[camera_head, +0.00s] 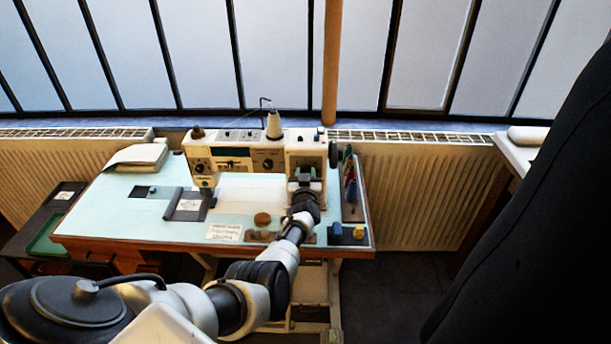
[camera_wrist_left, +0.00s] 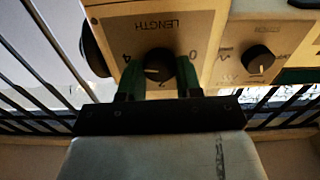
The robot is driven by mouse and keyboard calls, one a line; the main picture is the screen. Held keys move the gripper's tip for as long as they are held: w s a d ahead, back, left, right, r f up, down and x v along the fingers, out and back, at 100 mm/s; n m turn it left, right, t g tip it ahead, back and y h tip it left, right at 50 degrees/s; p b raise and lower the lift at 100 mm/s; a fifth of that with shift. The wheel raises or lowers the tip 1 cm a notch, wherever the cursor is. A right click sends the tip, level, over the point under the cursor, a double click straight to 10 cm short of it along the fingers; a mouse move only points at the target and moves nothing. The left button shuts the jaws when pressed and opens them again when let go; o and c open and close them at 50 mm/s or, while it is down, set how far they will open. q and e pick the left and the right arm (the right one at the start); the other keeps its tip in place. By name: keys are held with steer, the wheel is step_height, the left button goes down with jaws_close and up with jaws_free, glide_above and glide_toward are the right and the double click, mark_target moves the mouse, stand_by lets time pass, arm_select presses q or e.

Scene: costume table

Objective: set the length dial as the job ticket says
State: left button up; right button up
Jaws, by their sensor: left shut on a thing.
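The sewing machine (camera_head: 232,160) stands at the back of the pale blue table. Its dark round length dial (camera_wrist_left: 160,64) shows upside down in the left wrist view, under the word LENGTH, with the numbers 0, 2 and 4 around it. A light mark on the knob lies left of its middle, seemingly on the side between 2 and 4; its exact setting is hard to read. My left gripper (camera_wrist_left: 160,76) is shut on the dial, one green finger on each side. In the head view the left gripper (camera_head: 305,188) hides the dial. A white card with writing (camera_head: 224,232) lies at the table's front edge; its text is too small to read. My right gripper is not in view.
A second knob (camera_wrist_left: 260,60) sits beside the length dial on the machine's face. A thread cone (camera_head: 273,126) stands on top. A tool tray (camera_head: 352,200) lies at the table's right, papers (camera_head: 138,156) at the back left. A radiator (camera_head: 425,190) and windows are behind.

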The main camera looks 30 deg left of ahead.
arm_select(q)
steer(key=o, duration=0.9)
steer(key=shift+f, duration=0.1)
steer(key=shift+s+d+p, duration=0.25)
steer(key=shift+s+p, duration=0.1)
steer(key=p+v, duration=0.1)
steer(key=v, duration=0.9)
steer(key=shift+p, duration=0.4)
steer(key=shift+f, duration=0.1)
